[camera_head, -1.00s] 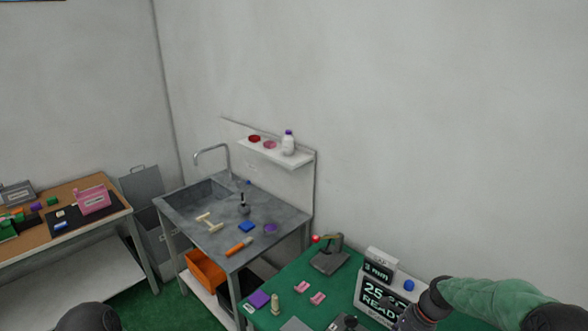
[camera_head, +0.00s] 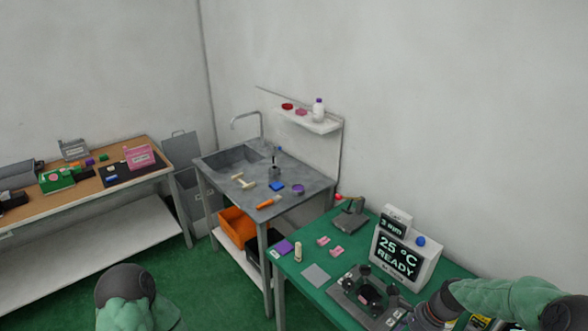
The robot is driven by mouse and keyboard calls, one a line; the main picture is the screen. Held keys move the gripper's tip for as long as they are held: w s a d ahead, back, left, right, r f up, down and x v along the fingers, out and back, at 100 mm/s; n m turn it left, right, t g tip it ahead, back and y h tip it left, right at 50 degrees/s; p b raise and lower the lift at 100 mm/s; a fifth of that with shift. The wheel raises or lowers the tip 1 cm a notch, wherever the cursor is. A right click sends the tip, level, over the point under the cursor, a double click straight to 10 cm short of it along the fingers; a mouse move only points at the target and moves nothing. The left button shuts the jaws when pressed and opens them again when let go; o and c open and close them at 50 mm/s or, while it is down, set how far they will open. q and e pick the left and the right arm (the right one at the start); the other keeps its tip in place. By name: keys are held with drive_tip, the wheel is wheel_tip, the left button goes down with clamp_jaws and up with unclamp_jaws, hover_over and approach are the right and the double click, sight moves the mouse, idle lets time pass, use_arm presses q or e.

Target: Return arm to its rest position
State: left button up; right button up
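A small grey lever fixture (camera_head: 350,218) stands at the back left of the green table, against the wall. Its arm is raised above the base and carries a red ball (camera_head: 339,197) at its left end. A dark grey device with black knobs (camera_head: 366,298) stands nearer on the same table. My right arm comes in from the right over the table's front right. Its dark wrist is at the bottom edge, and I cannot make out its gripper. My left arm shows only as a green and black part at the lower left. Its gripper is out of view.
A white display unit (camera_head: 405,250) reading 25 °C READY stands on the green table (camera_head: 318,263). A grey sink bench (camera_head: 290,176) and a wooden table (camera_head: 95,196) stand to the left.

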drive_tip(key=s+a+f+n+b, duration=0.3)
drive_tip(key=s+a+f+n, duration=0.4)
drive_tip(key=a+f, duration=0.3)
drive_tip(key=s+a+f+n+b, duration=0.3)
drive_tip(key=s+a+f+n, duration=0.5)
drive_tip(key=f, duration=0.6)
drive_tip(key=s+a, duration=0.1)
drive_tip(key=a, duration=0.1)
drive_tip(key=shift+s+a+b, duration=0.35)
drive_tip(key=shift+b, duration=0.05)
